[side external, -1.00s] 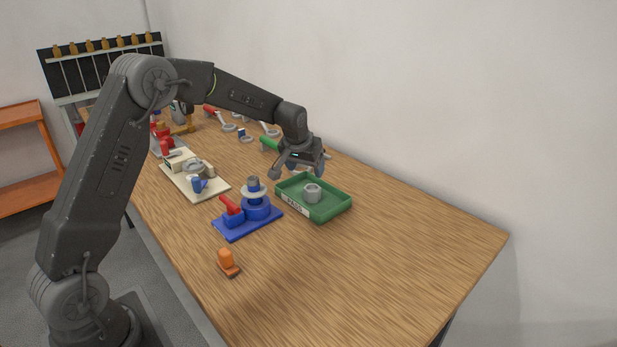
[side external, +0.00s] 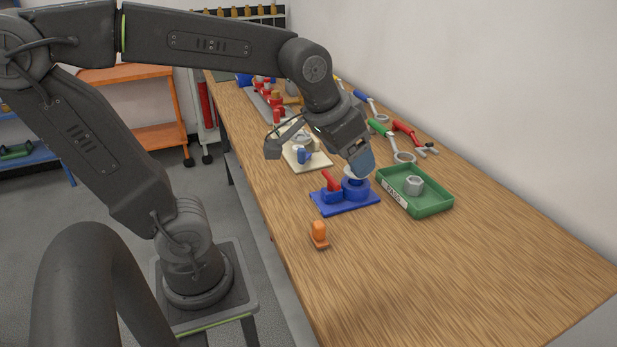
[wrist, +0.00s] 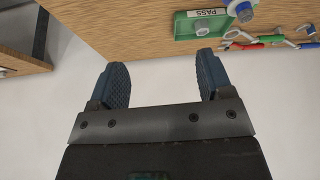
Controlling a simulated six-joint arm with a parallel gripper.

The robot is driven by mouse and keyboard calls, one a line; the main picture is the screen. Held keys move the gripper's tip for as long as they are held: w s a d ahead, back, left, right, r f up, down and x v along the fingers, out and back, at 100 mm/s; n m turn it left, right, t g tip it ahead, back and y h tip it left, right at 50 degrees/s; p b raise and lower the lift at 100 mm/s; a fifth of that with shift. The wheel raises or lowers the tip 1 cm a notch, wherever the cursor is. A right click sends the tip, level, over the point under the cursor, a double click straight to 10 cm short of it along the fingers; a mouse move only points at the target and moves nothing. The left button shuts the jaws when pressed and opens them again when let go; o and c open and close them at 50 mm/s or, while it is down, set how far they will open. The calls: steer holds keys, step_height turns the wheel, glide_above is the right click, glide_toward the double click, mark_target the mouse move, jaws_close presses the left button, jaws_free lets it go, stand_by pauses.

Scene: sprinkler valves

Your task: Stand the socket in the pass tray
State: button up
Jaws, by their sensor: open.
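A grey hexagonal socket (side external: 414,185) stands upright, open end up, on the floor of the green pass tray (side external: 428,206). In the wrist view the socket (wrist: 243,11) and the tray's "PASS" label (wrist: 205,12) show at the top edge, beyond my fingers. My gripper (side external: 362,160) is open, with blue pads apart and nothing between them in the wrist view (wrist: 162,78). In the side view it is left of the tray, in front of the blue fixture's top, hiding part of it. It is clear of the socket.
The blue fixture (side external: 345,200) with a red handle stands left of the tray. An orange piece (side external: 319,235) lies nearer the front edge. A cream board (side external: 302,155) and several wrenches (side external: 383,128) lie further back. The table right and front of the tray is clear.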

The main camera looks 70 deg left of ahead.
steer(key=s+d+f+m, duration=0.1)
steer(key=s+d+f, duration=0.1)
steer(key=s, duration=0.6)
